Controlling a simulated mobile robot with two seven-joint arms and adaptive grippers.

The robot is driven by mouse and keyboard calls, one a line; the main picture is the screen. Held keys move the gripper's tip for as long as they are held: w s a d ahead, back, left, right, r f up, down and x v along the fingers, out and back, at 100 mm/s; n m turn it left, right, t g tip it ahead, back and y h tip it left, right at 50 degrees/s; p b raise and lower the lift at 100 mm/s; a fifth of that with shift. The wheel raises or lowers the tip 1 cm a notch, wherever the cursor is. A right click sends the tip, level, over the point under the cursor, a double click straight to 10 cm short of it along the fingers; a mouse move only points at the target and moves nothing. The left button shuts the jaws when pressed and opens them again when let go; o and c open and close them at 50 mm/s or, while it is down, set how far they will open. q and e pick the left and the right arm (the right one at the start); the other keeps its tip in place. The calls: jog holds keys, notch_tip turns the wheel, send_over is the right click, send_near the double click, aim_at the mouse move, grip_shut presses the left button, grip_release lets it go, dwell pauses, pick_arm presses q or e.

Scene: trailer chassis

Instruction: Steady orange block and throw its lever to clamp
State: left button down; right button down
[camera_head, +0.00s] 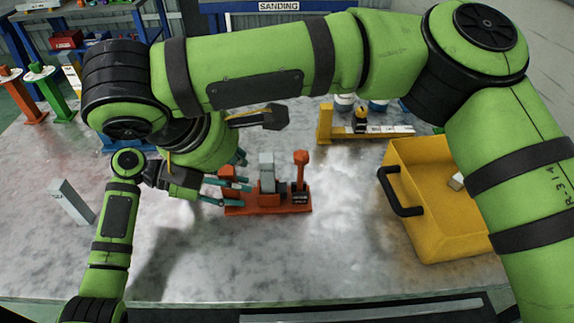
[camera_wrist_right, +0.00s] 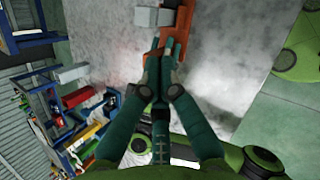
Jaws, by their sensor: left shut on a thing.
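The orange block (camera_head: 262,209) lies on the grey table in the head view. It carries a grey upright piece (camera_head: 267,165) and, near its right end, an orange upright with a wider top (camera_head: 301,158), which looks like its lever. My left gripper (camera_head: 229,194) is shut on the block's left end. My right gripper (camera_head: 241,156) is just above and behind that end, its teal fingertips close together. In the right wrist view the right gripper (camera_wrist_right: 160,58) points at the orange block (camera_wrist_right: 181,28), beside a grey piece (camera_wrist_right: 152,17). Whether it touches is unclear.
A yellow bin (camera_head: 440,215) with a black handle stands right of the block. A yellow fixture (camera_head: 325,124) stands behind, and a grey upright piece (camera_head: 72,201) at the left. Orange (camera_head: 20,95) and green (camera_head: 48,90) stands are at far left. The table in front is clear.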

jog(key=s+n+h, duration=0.1)
jog(key=s+d+n+h, duration=0.1)
jog(key=s, duration=0.1)
jog(key=shift+d+f, duration=0.1)
jog(key=shift+f, duration=0.1)
send_near(300, 173)
notch_tip(300, 173, down, 2)
jog(key=s+a, duration=0.1)
jog(key=shift+w+d+f, duration=0.1)
jog(key=shift+w+d, duration=0.55)
jog(key=shift+w+d+f, duration=0.15)
jog(key=shift+w+d, duration=0.5)
jog(key=shift+d, duration=0.15)
jog(key=shift+d+y, duration=0.2)
jog(key=shift+y, duration=0.4)
jog(key=shift+d+m, duration=0.1)
jog(key=shift+m, duration=0.2)
